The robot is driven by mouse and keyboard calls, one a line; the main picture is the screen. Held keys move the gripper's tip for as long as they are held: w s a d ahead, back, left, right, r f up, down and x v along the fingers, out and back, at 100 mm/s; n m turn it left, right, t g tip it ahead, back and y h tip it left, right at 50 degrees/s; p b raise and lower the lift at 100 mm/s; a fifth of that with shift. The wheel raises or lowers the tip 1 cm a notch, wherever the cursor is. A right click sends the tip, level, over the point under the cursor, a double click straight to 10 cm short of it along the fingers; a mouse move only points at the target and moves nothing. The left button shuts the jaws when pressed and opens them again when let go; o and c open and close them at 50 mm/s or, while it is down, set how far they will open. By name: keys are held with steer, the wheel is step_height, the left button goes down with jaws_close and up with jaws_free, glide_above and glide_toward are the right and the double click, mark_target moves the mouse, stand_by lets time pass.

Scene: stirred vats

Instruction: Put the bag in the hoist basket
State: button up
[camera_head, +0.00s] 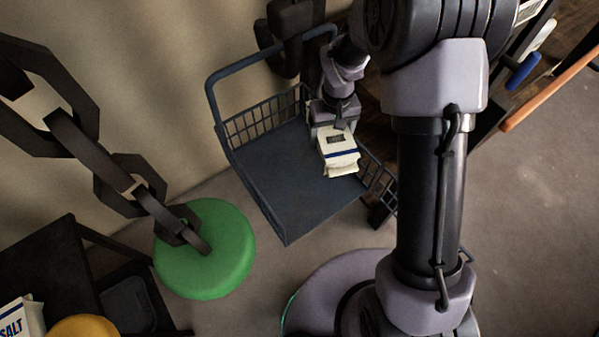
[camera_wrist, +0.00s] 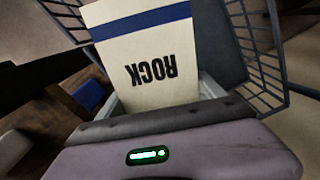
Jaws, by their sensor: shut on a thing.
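The bag (camera_head: 341,160) is white with a blue band, and in the wrist view the bag (camera_wrist: 150,60) shows the word ROCK. My gripper (camera_head: 338,138) is shut on it. The hoist basket (camera_head: 285,185) is a dark blue-grey tray with barred sides and a raised handle. In the head view the bag appears over the right part of the basket floor. I cannot tell whether its underside touches the floor. The basket also shows behind the bag in the wrist view (camera_wrist: 222,55).
A heavy dark chain (camera_head: 120,180) hangs at the left, down to a green round weight (camera_head: 205,250). A dark stand at lower left holds a bag marked SALT (camera_head: 20,318) and a yellow object (camera_head: 83,326). Dark shelving with a blue-handled item (camera_head: 523,70) stands at upper right.

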steer(key=w+a+f+n, duration=0.4)
steer(key=a+f, duration=0.6)
steer(key=f, duration=0.1)
steer(key=f+b, duration=0.2)
steer(key=f, duration=0.3)
steer(key=f+b, duration=0.2)
steer(key=f, duration=0.3)
steer(key=shift+w+a+f+b, duration=0.1)
steer(key=shift+w+f+b, duration=0.1)
steer(key=shift+f+b, duration=0.2)
steer(key=shift+f, duration=0.15)
steer(key=o, duration=2.1)
steer(key=shift+s, duration=0.1)
